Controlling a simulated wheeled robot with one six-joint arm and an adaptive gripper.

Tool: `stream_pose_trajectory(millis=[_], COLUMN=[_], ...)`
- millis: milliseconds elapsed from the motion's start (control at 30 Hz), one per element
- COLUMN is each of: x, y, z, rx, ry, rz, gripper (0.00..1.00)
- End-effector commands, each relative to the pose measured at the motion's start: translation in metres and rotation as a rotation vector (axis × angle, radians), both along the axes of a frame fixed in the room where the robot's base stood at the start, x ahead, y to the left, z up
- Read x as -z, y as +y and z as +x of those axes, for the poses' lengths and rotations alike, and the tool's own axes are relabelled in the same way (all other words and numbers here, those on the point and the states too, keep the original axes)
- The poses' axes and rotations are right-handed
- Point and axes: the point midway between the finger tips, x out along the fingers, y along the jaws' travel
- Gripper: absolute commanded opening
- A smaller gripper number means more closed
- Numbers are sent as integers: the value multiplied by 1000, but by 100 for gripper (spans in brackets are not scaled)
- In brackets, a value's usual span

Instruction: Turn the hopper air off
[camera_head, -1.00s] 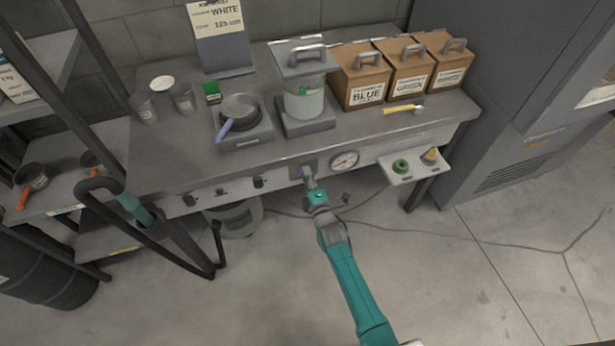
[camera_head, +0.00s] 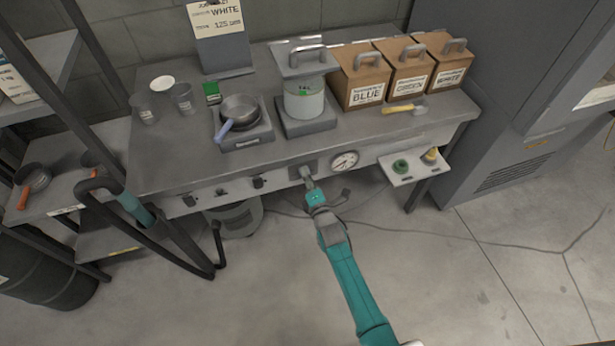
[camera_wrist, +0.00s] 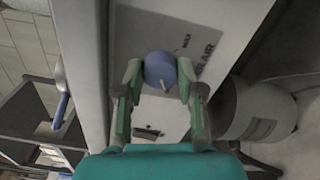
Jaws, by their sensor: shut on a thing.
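A round blue knob (camera_wrist: 159,66) sits on a grey plate (camera_wrist: 215,35) on the bench's front panel. The plate reads "AIR" and "MAX"; the rest of the lettering is hidden or cut off. A pale pointer on the knob points away from the MAX mark, toward the lower right in the wrist view. My gripper (camera_wrist: 161,78) is shut on the knob, one green finger on each side. In the head view my gripper (camera_head: 308,182) reaches the front panel left of the round gauge (camera_head: 345,161), and hides the knob.
A grey canister (camera_head: 238,217) stands under the bench. The floor in front is open, with cables.

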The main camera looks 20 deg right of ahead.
Motion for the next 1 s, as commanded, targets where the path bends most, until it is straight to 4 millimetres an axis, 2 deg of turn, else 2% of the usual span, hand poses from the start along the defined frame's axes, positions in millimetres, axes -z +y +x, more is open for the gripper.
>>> stream_pose_trajectory(millis=[100,133,200,633,767,1000], x=[0,0,0,1,1,1], y=[1,1,1,0,0,1], z=[1,1,1,-6,-22,-67], rx=[-2,-2,-2,-1,0,-1], ry=[0,0,0,1,2,2], rz=[0,0,0,1,1,0], gripper=[3,45,63,63,63,63])
